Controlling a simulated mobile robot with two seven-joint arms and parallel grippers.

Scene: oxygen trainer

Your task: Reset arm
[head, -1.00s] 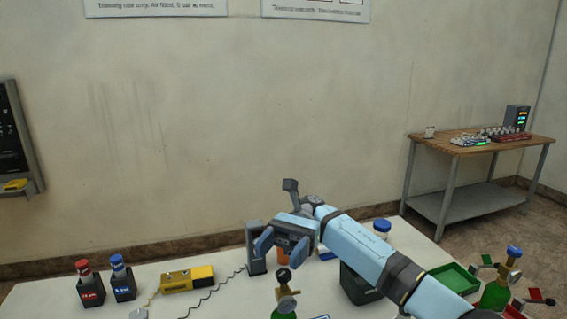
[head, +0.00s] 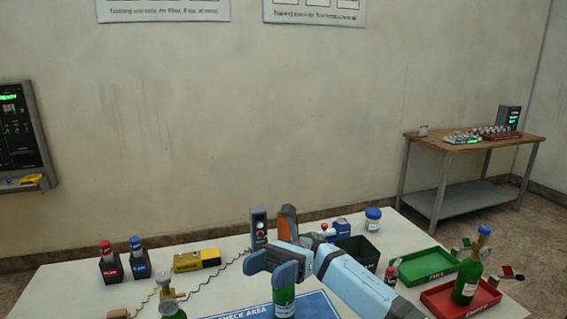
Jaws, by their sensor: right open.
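My right arm (head: 345,278) reaches in from the lower right over the white table. My right gripper (head: 269,268) is open above the blue check-area mat (head: 312,304). A green bottle (head: 284,304) stands on the mat just below the nearer finger, which hides its top; I cannot tell whether they touch. Another green bottle with a brass valve (head: 172,308) is at the bottom edge, left of the gripper. A third green bottle with a blue top (head: 467,278) stands in the red tray (head: 440,303) at right. My left gripper is not in view.
A grey box with buttons (head: 259,230) stands behind the gripper. A yellow device (head: 196,260) and red-capped (head: 108,264) and blue-capped (head: 139,259) bottles are at left. A dark bin (head: 358,247), a jar (head: 373,220) and a green tray (head: 428,263) are at right.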

